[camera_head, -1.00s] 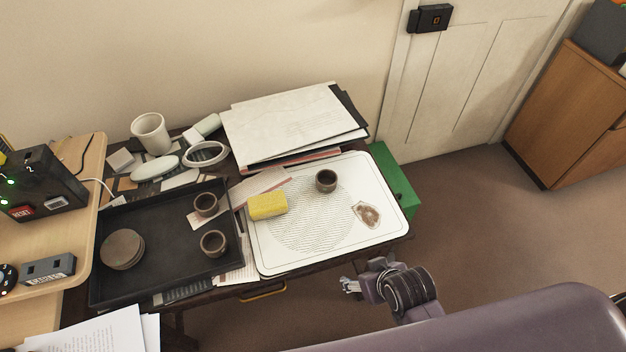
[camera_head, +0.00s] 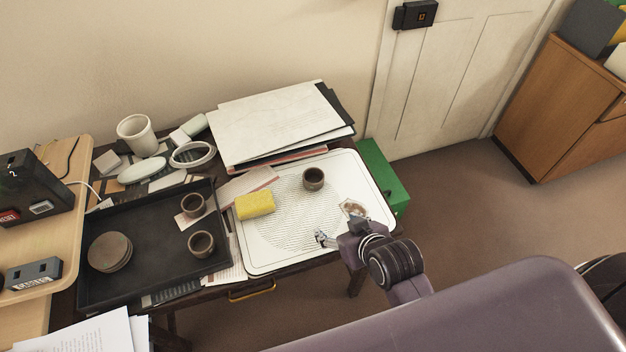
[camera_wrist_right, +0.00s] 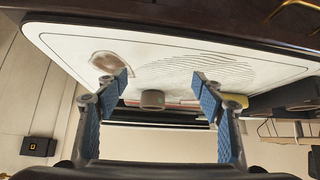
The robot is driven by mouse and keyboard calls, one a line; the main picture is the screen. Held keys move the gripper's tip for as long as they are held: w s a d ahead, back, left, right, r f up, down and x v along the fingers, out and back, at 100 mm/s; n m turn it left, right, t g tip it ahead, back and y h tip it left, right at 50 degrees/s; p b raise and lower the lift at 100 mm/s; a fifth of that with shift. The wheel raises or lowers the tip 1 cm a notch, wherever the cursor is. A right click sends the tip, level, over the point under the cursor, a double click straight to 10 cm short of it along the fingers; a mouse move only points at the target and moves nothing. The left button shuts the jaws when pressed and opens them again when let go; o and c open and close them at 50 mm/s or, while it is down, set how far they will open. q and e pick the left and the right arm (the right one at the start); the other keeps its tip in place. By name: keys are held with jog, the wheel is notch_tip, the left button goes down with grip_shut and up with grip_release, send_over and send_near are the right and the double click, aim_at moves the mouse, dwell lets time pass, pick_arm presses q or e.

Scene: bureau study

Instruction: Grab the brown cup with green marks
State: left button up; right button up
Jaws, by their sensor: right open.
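A small brown cup (camera_head: 313,179) stands upright on the white board (camera_head: 350,240). Two similar brown cups, one at the back (camera_head: 193,205) and one at the front (camera_head: 201,244), stand in the black tray (camera_head: 120,293). Green marks cannot be made out on any of them. My right gripper (camera_head: 321,239) is over the board's front edge, apart from the cup on the board. In the right wrist view the gripper (camera_wrist_right: 163,88) is open and empty, its blue-padded fingers apart, with that cup (camera_wrist_right: 152,99) beyond and between them. My left gripper is not in view.
A yellow sponge (camera_head: 254,205) lies left of the cup on the board, and a brown stain (camera_head: 352,208) lies to its right. Stacked brown discs (camera_head: 110,252) sit in the tray. Papers (camera_head: 280,122) lie behind the board. A green box (camera_head: 384,178) is beside the table.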

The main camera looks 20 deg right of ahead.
aim_at(311, 172)
jog(key=w+r+t, duration=0.1)
jog(key=w, duration=0.2)
jog(key=w+r+t, duration=0.1)
jog(key=w+t, duration=0.1)
jog(key=w, duration=0.1)
jog(key=w+t, duration=0.1)
jog(key=w, duration=0.3)
jog(key=shift+w+a+r+m+t, duration=0.1)
jog(key=shift+a+r+m+t, duration=0.2)
jog(key=shift+a+r+m, duration=0.1)
jog(key=shift+x, duration=1.15)
jog(key=shift+f+x, duration=0.2)
jog(key=shift+x, duration=1.1)
jog(key=shift+f+x, duration=0.15)
jog(key=shift+x, duration=1.15)
jog(key=shift+d, duration=0.1)
jog(key=shift+c, duration=0.6)
jog(key=c, duration=1.2)
